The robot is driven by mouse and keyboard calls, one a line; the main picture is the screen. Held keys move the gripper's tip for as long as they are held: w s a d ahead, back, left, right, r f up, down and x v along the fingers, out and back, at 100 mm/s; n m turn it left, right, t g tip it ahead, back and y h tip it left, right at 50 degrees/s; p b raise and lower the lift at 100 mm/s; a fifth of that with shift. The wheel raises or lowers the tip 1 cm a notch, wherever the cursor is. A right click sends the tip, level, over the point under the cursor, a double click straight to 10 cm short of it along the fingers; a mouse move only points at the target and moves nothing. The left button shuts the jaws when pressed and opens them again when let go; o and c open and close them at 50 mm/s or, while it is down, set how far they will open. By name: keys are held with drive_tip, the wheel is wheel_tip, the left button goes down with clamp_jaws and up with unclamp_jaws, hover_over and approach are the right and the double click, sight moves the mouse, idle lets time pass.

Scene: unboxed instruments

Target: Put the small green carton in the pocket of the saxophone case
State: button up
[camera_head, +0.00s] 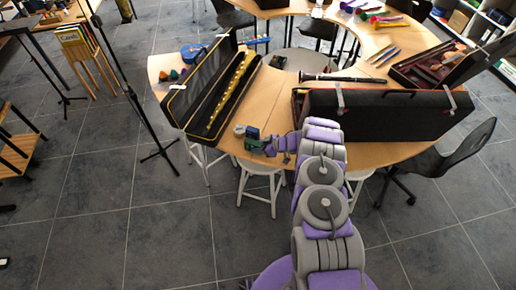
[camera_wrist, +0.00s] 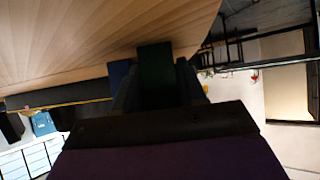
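My gripper (camera_head: 262,146) reaches the front edge of the table, left of the large black case. The small green carton (camera_head: 252,133) is at its fingertips. In the wrist view the carton (camera_wrist: 155,75) looks dark green and sits between the dark fingers of my gripper (camera_wrist: 158,92), which appears shut on it. A long open black case (camera_head: 196,98) with yellow trim holds a slim gold instrument (camera_head: 230,92), left of my gripper. A large black case (camera_head: 385,115) with latches stands to the right, its inside hidden. I cannot tell which is the saxophone case; no pocket is clear.
A small round item (camera_head: 239,130) is beside the carton. An open case with reddish compartments (camera_head: 432,68) lies at the right; a black clarinet-like instrument (camera_head: 345,78) lies behind the large case. Bare tabletop (camera_head: 268,95) shows between the cases. A black chair (camera_head: 455,155) is at the right.

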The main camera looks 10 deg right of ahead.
drive_tip(key=c, duration=0.3)
drive_tip(key=shift+a, duration=0.4)
drive_tip(key=c, duration=0.4)
